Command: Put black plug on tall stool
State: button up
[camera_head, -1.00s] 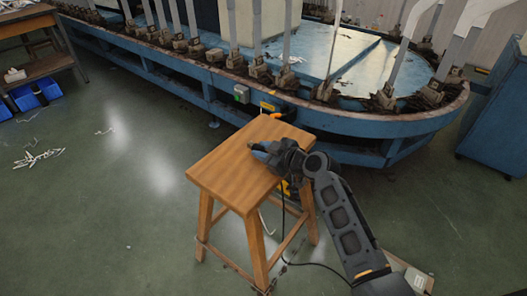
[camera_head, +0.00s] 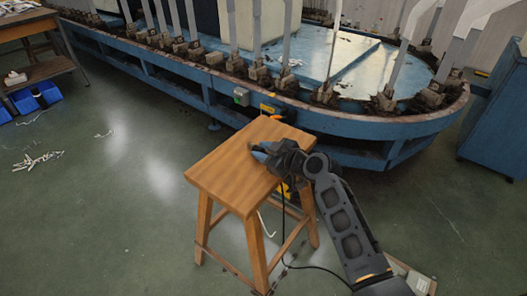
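The tall wooden stool (camera_head: 225,178) stands upright in the middle of the view, its square seat bare on the left side. My gripper (camera_head: 259,152) is low over the right half of the seat, its bluish tips pointing left. I cannot tell whether the tips touch the seat or how far apart they are. A thin black cable (camera_head: 283,215) hangs down past the stool's right side and runs along the floor to the right. The black plug cannot be made out; the gripper may hide it.
A long blue machine (camera_head: 340,122) with upright metal forms curves close behind the stool. A blue cabinet (camera_head: 495,120) stands at the right. A workbench (camera_head: 40,65) and blue bins (camera_head: 38,95) are at the left. White scraps (camera_head: 38,161) lie on the open floor at left.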

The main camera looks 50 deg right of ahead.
jog(key=shift+s+a+f, duration=0.1)
jog(key=shift+s+f, duration=0.05)
jog(key=shift+f, duration=0.4)
jog(key=shift+s+a+f, duration=0.1)
jog(key=shift+f, duration=0.45)
jog(key=shift+r+p, duration=0.65)
jog(key=shift+p, duration=0.3)
jog(key=d+r+v, duration=0.1)
jog(key=v, duration=1)
jog(key=shift+s+a+b, duration=0.25)
jog(key=shift+a+b, duration=0.15)
jog(key=s+a+f+m+g+h, duration=0.1)
jog(key=s+a+f+m, duration=0.1)
jog(key=s+a, duration=0.5)
jog(key=s+a+f+m, duration=0.2)
jog(key=s+a, duration=0.3)
jog(key=a, duration=0.3)
jog(key=s+a+r+t+y, duration=0.1)
jog(key=s+a+r, duration=0.2)
jog(key=s+r, duration=0.3)
jog(key=s+a+r+n+y, duration=0.1)
jog(key=s+a+r, duration=0.3)
jog(key=s, duration=0.5)
jog(key=shift+a+r+t, duration=0.2)
jog(key=shift+r+t, duration=0.2)
jog(key=shift+r, duration=0.85)
jog(key=shift+s, duration=0.15)
